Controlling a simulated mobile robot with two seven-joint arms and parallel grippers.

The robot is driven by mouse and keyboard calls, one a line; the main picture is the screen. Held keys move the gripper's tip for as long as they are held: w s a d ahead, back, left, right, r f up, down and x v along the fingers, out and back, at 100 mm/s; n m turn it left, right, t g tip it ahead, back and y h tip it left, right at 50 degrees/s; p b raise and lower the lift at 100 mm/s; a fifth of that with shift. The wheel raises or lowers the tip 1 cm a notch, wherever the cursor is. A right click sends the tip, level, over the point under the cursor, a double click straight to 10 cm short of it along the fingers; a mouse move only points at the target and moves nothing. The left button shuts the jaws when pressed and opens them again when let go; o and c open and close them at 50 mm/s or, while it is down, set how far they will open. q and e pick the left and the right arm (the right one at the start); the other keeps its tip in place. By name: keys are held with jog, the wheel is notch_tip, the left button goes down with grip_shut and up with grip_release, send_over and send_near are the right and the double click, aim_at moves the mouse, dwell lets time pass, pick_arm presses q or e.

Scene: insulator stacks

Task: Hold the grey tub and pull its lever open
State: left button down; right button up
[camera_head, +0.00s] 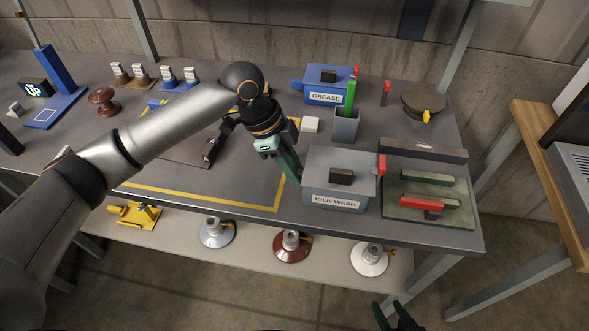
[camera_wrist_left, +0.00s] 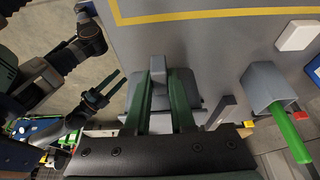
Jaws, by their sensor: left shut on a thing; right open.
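The grey tub (camera_head: 320,186), labelled KILN WASH, stands near the front edge of the bench. A dark block (camera_head: 341,176) sits on its lid. Its lever with a red end (camera_head: 381,165) is at the tub's right side. My left gripper (camera_head: 291,172) is at the tub's left side. In the left wrist view its green fingers (camera_wrist_left: 160,82) are shut on a grey handle (camera_wrist_left: 160,98) of the tub. My right gripper (camera_head: 393,316) is open and empty at the bottom, apart from the tub; it also shows in the left wrist view (camera_wrist_left: 104,92).
A blue GREASE tub (camera_head: 325,96) and a grey cup (camera_head: 346,128) with a green stick stand behind. A green tray (camera_head: 445,219) with a red-handled item lies right of the grey tub. Several insulators, one white (camera_head: 370,257), stand on the lower shelf.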

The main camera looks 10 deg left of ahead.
pick_arm(q)
jog(key=shift+w+a+f+b, duration=0.15)
jog(key=shift+w+f+b, duration=0.25)
jog(key=shift+w+f, duration=0.45)
jog(key=shift+w+a+f+b, duration=0.1)
jog(key=shift+w+f+b, duration=0.3)
jog(key=shift+w+f, duration=0.45)
jog(key=shift+w, duration=0.15)
dwell(0.3)
dwell(0.4)
